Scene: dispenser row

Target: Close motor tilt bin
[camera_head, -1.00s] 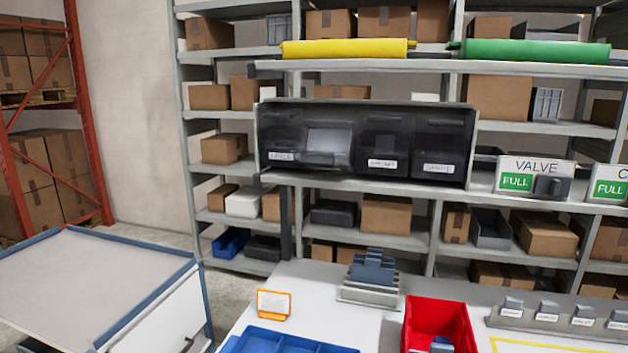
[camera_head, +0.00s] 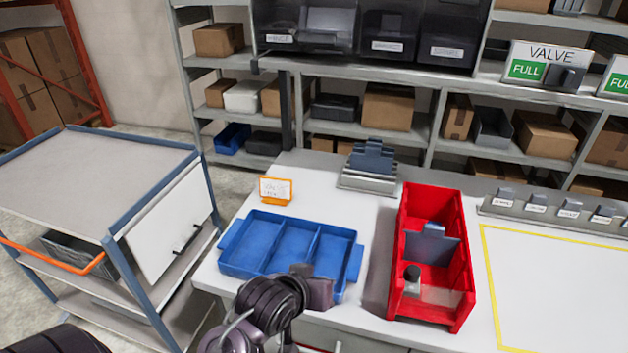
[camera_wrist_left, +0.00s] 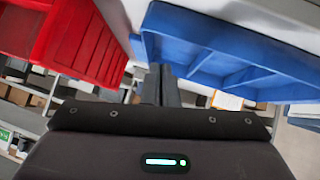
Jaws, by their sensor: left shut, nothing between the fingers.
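A row of dark tilt bins stands on the shelf at the top of the head view, cut off by the top edge. One tilt bin (camera_head: 327,30), second from the left, is tipped forward and open, with a lighter inside showing. Its label does not show, and I cannot read "motor" on any bin. The others, such as the bin at right (camera_head: 447,30), look shut. My left gripper (camera_head: 304,270) is low over the near edge of the blue tray, far below the bins. Its shut, empty fingers also show in the left wrist view (camera_wrist_left: 160,85). My right gripper is not in view.
A blue divided tray (camera_head: 232,262) and a red bin (camera_head: 458,250) stand on the white worktable. A grey stand (camera_head: 368,180) and an orange-framed card (camera_head: 276,190) are behind. A cart (camera_head: 90,180) is at left. The yellow-outlined area (camera_head: 560,290) is clear.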

